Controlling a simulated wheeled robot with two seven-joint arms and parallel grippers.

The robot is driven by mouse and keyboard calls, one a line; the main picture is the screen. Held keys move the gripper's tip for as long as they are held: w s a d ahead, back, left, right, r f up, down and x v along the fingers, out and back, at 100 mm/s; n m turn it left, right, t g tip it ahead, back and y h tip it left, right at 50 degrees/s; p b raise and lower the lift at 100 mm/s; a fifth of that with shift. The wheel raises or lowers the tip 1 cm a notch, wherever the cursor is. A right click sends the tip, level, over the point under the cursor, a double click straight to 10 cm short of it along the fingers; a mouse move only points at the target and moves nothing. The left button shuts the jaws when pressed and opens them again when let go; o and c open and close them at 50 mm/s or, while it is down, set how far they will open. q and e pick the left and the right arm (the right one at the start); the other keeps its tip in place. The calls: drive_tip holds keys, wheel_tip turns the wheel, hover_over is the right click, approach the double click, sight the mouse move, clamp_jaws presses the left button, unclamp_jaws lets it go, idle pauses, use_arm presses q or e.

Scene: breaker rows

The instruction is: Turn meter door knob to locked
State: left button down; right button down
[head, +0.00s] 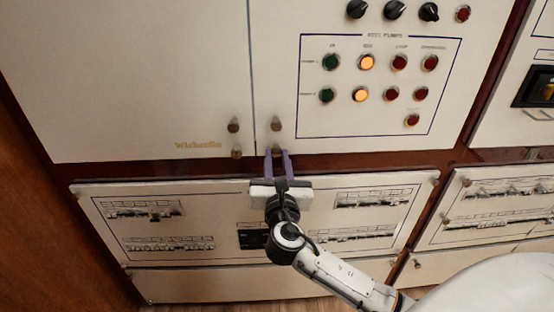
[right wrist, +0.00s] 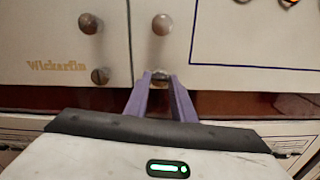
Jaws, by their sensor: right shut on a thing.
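The right-hand cabinet door (head: 370,20) has two round knobs near its lower left corner. The upper knob (head: 275,125) is free; it also shows in the right wrist view (right wrist: 162,24). The lower knob sits just below it, mostly hidden between my fingertips. My right gripper (head: 277,154) reaches up to the door's bottom edge with its purple fingers shut on this lower knob, as the right wrist view (right wrist: 160,78) also shows. The knob's turn angle is hidden. My left gripper is not in view.
The neighbouring left door carries a matching upper knob (head: 233,126) and a slotted lower knob (head: 236,153). A panel of buttons and lamps (head: 380,85) is above right. A breaker panel (head: 225,190) lies below, behind my right arm.

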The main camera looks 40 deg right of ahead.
drive_tip(key=m, duration=0.3)
drive_tip(key=shift+f+b, duration=0.1)
drive_tip(key=shift+b, duration=0.2)
drive_tip(key=m+b, duration=0.1)
drive_tip(key=m, duration=0.3)
drive_tip(key=m+b, duration=0.1)
drive_tip(key=m, duration=0.3)
drive_tip(key=shift+m+b, duration=0.3)
drive_tip(key=shift+b, duration=0.1)
drive_tip(key=m+b, duration=0.1)
drive_tip(key=m, duration=0.2)
drive_tip(key=shift+m+b, duration=0.3)
drive_tip(key=shift+m, duration=0.9)
drive_tip(key=c, duration=1.5)
unclamp_jaws()
